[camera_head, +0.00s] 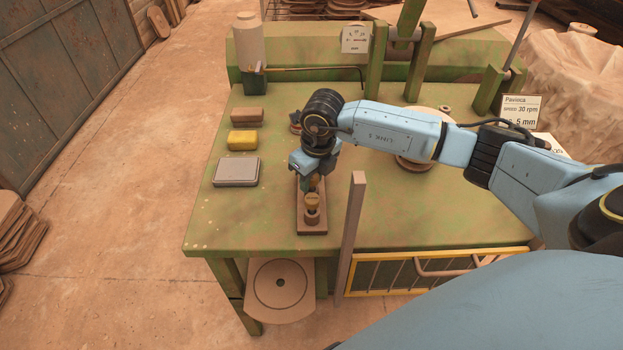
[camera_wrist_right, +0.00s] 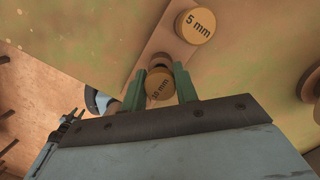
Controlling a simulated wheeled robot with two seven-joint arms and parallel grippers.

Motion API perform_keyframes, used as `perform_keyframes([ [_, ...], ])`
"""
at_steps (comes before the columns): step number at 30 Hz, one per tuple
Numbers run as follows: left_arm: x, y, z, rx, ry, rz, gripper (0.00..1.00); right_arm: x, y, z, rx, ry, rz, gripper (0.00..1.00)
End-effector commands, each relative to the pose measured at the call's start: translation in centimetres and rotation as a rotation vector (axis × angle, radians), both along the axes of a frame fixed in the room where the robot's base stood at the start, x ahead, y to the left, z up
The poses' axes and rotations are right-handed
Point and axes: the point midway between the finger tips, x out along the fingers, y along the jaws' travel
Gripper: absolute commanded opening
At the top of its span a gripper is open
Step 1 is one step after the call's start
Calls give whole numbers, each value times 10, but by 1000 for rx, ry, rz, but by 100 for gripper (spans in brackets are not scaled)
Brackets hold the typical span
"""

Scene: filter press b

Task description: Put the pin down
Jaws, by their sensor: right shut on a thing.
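A dark wooden pin rack (camera_head: 312,228) lies on the green bench near its front edge. My right gripper (camera_head: 313,180) reaches down over the rack's far part. It is shut on a brass-topped pin, whose marked cap shows between the green fingers in the right wrist view (camera_wrist_right: 159,86); its number is hard to read. I cannot tell whether this pin's foot is seated in the rack or just above it. My left gripper is not in view.
A grey flat box (camera_head: 236,171), a yellow sponge (camera_head: 242,140) and a brown block (camera_head: 247,115) lie left of the rack. An upright brown bar (camera_head: 353,215) rises close to its right. A round part (camera_head: 414,163) sits farther right. The front left bench top is clear.

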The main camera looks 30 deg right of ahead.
Motion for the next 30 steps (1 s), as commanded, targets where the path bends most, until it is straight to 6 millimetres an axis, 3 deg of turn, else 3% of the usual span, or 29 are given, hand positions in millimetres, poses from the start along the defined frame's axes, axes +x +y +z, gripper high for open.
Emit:
perform_keyframes([
  [12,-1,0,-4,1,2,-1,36,1,0,-9,0,-2,1,5],
  [13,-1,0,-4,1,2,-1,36,0,0,-9,0,-2,1,32],
  [17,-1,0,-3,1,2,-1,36,0,0,-8,0,-2,1,49],
  [26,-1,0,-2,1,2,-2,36,0,0,-8,0,-2,1,51],
  [30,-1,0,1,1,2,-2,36,0,0,3,0,-4,1,51],
])
